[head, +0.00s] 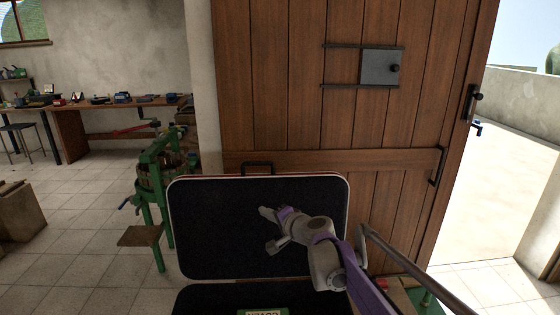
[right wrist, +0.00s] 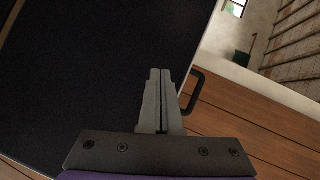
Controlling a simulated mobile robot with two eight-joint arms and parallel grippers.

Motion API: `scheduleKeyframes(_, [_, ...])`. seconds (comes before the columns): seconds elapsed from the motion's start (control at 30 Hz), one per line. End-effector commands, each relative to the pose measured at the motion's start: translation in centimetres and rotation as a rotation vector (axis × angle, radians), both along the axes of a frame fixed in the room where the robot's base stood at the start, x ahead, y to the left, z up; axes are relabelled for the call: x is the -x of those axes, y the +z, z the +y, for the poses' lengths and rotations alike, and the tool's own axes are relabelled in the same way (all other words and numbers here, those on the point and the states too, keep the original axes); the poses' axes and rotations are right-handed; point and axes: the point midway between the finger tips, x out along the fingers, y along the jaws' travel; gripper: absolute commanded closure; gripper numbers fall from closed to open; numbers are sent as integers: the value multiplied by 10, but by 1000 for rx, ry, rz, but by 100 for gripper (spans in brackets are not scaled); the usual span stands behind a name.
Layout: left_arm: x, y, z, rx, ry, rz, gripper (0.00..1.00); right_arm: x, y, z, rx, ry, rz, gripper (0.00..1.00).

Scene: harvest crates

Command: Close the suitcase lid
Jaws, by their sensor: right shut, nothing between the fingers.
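The suitcase lid (head: 215,225) stands open and roughly upright, showing its dark lining and pale rim. A black handle (head: 258,165) sticks up at its top edge. Part of the suitcase base (head: 205,300) shows at the bottom of the head view. My right gripper (head: 265,212) is in front of the lid's inner face. In the right wrist view its fingers (right wrist: 160,75) are shut and empty, over the dark lining (right wrist: 90,75), with the handle (right wrist: 196,92) just right of them. I cannot tell whether they touch the lid. My left gripper is not in view.
A large wooden door (head: 300,80) stands behind the lid. A green-framed press (head: 155,185) stands left of the suitcase. A green and white label (head: 263,312) lies in the base. A workbench (head: 75,125) is far left, with open tiled floor (head: 85,220) before it.

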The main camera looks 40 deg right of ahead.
Motion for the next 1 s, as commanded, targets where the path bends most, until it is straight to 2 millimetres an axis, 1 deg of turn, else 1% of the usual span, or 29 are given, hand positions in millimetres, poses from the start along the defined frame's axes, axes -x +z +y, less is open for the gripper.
scheduleKeyframes(0.03, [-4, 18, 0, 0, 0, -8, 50, -15, 29, -42, -62, -80, -58, 100])
scheduleKeyframes(0.1, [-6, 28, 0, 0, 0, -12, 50, -25, 48, -82, -135, -161, -120, 100])
scheduleKeyframes(0.2, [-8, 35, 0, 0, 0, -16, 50, -31, 62, -118, -201, -232, -175, 100])
scheduleKeyframes(0.23, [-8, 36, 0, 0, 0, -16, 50, -32, 65, -125, -214, -245, -185, 100])
scheduleKeyframes(0.33, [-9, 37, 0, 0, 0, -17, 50, -33, 68, -137, -238, -270, -204, 100])
scheduleKeyframes(0.47, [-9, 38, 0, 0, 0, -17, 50, -42, 68, -142, -245, -275, -210, 100])
scheduleKeyframes(0.57, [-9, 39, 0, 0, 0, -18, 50, -56, 66, -144, -245, -273, -209, 100])
scheduleKeyframes(0.8, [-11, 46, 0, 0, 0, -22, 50, -100, 64, -152, -245, -272, -209, 100])
scheduleKeyframes(1.0, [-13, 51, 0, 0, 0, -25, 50, -129, 61, -157, -244, -272, -208, 100])
